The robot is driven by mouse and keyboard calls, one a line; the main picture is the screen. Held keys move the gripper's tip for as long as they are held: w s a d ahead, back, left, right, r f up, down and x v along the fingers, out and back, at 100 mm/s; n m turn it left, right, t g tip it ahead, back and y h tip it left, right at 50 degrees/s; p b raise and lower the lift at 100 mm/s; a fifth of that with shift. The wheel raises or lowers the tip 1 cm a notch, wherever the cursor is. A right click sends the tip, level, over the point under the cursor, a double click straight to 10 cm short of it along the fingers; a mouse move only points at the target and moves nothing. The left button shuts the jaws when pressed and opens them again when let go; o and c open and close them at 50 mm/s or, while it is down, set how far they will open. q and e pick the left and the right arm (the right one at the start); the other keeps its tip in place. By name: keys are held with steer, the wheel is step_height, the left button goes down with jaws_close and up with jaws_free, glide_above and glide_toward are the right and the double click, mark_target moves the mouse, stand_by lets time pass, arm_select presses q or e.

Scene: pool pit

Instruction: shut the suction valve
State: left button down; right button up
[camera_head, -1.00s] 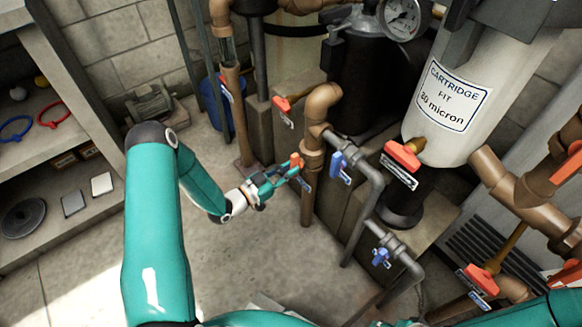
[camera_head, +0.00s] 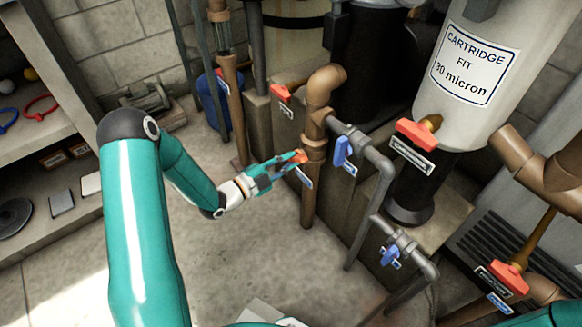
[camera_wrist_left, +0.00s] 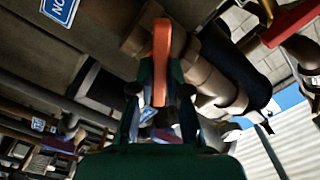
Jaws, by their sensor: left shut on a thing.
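My left gripper (camera_head: 284,168) is at an orange valve handle (camera_head: 299,157) on the brown vertical pipe (camera_head: 311,190) in the middle of the head view. Its fingers are shut on the handle. In the left wrist view the orange handle (camera_wrist_left: 161,62) stands between the two dark teal fingers (camera_wrist_left: 160,92). A small blue label (camera_head: 305,178) hangs just below the handle; its text is too small to read, so I cannot confirm which valve this is. The valve body is partly hidden by the fingers. My right gripper is out of view.
Blue valve handles (camera_head: 342,151) (camera_head: 390,255) sit on grey pipes to the right. Other red handles are on the left pipe base (camera_head: 281,93), the cartridge filter (camera_head: 416,132) and lower right (camera_head: 508,278). Shelves (camera_head: 50,185) stand left; the floor between is clear.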

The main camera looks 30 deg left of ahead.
arm_select(q)
steer(key=m+b, duration=0.2)
steer(key=m, duration=0.1)
steer(key=m+b, duration=0.2)
steer(key=m, duration=0.1)
steer(key=shift+s+d+f+b, duration=0.1)
steer(key=shift+s+f+b, duration=0.05)
steer(key=shift+b, duration=0.15)
steer(key=shift+m, duration=1)
steer(key=c, duration=1.1)
jaws_free()
steer(key=shift+o, duration=0.3)
